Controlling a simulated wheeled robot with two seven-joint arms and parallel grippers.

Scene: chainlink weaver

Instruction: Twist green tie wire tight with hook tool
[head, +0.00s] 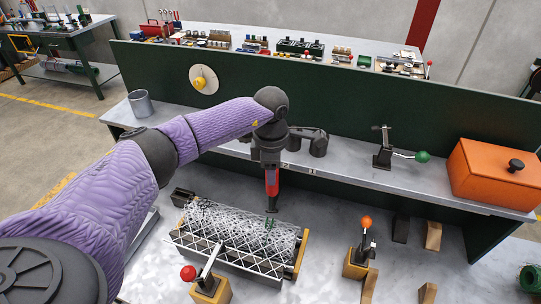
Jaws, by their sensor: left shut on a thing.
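My left gripper (270,163) is shut on the red-handled hook tool (272,182) and points it straight down. The tool's dark lower end is at the right part of a chainlink mesh roll (225,226). The green tie wire (268,224) is a small green spot on the mesh, just below the tool's tip. I cannot tell whether the hook is engaged with the wire. The mesh lies in a dark frame with wooden end pieces (301,256) on the metal bench. My right gripper is not in view.
Toggle clamps with a red knob (188,273) and an orange knob (367,222) stand in front of and right of the frame. The raised shelf behind holds a grey cup (140,103), a green-knobbed clamp (383,150) and an orange box (492,172). Wooden wedges (433,237) stand at right.

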